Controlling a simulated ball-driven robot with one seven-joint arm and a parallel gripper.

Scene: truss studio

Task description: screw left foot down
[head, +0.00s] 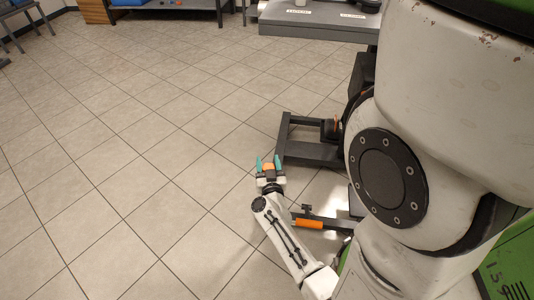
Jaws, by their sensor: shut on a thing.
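My gripper (268,163) reaches low over the floor, near the middle of the head view. Its two teal fingertips stand on either side of a small orange piece (268,167), and it is shut on this piece. The piece is beside the left end of a dark grey base frame (284,135). I cannot tell whether the piece touches the frame or the floor, or whether it is the left foot. Its lower part is hidden by my gripper.
An orange cylinder (308,223) lies along a dark bar right of my forearm. A grey-topped table (315,30) stands at the back right. A dark shelf (165,5) and a chair (22,22) are farther back. The tiled floor (120,160) on the left is clear.

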